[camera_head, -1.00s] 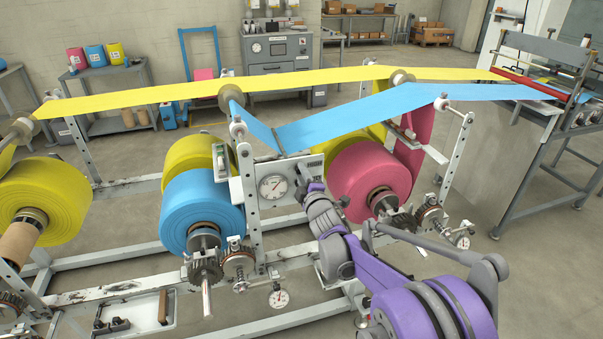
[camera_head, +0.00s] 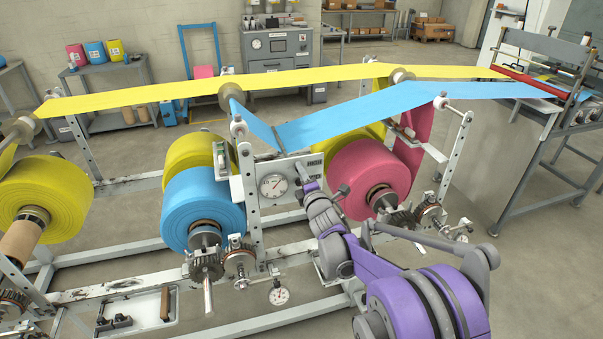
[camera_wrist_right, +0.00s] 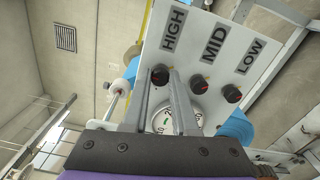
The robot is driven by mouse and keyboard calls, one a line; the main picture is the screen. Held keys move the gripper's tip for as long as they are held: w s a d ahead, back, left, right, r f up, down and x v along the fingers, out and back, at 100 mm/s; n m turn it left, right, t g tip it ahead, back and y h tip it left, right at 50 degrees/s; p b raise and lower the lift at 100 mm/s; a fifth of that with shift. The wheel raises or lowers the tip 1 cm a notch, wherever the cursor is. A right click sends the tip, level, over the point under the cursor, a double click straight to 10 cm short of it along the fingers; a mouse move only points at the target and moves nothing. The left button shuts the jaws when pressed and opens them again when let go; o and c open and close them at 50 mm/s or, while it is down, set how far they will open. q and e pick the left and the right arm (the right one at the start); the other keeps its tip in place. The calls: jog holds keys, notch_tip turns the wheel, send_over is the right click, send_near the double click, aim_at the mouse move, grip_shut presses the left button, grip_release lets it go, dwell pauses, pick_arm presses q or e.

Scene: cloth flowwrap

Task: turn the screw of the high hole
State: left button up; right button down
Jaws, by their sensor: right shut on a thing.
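The white control panel (camera_wrist_right: 215,65) carries the labels HIGH, MID and LOW, each with a black knob-like screw below it. My right gripper (camera_wrist_right: 165,78) is shut on the screw under HIGH (camera_wrist_right: 160,72); its fingers partly cover that screw. The screws under MID (camera_wrist_right: 196,82) and LOW (camera_wrist_right: 232,94) are free, each with a small red mark. In the head view my right gripper (camera_head: 303,178) is at the right side of the panel with the round gauge (camera_head: 273,187). The labels and screws are too small to read there. My left gripper is out of view.
A blue roll (camera_head: 203,210) stands left of the panel and a pink roll (camera_head: 365,178) right of it. Yellow (camera_head: 190,92) and blue (camera_head: 370,115) webs run above. A dial gauge (camera_head: 279,296) sits low in front.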

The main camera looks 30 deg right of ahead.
jog(key=c, duration=0.7)
grip_release()
jog(key=shift+s, duration=0.15)
jog(key=v, duration=1)
jog(key=shift+s+b, duration=0.3)
jog(key=shift+b, duration=0.15)
